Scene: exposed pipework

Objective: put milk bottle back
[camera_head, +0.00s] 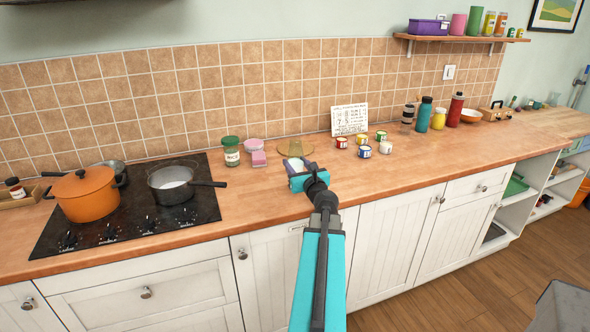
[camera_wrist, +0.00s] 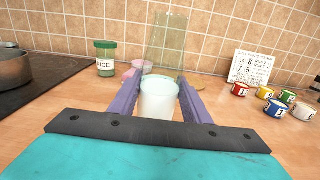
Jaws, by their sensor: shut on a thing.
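My gripper (camera_wrist: 158,104) is shut on the milk bottle (camera_wrist: 160,97), with a purple finger on each side. The bottle has a white lower part and a clear glass upper part that rises against the tiles in the wrist view. It looks about upright. In the head view, my gripper (camera_head: 296,166) is over the wooden counter (camera_head: 262,206), in front of a round amber disc (camera_head: 294,148). The bottle is mostly hidden there. I cannot tell whether its base touches the counter.
Left of my gripper are a green-lidded rice jar (camera_head: 231,151), pink containers (camera_head: 255,146) and the stove (camera_head: 140,215) with a grey pan (camera_head: 172,186) and orange pot (camera_head: 86,195). Right are small numbered cans (camera_head: 364,151) and a white sign (camera_head: 349,119). The front counter is clear.

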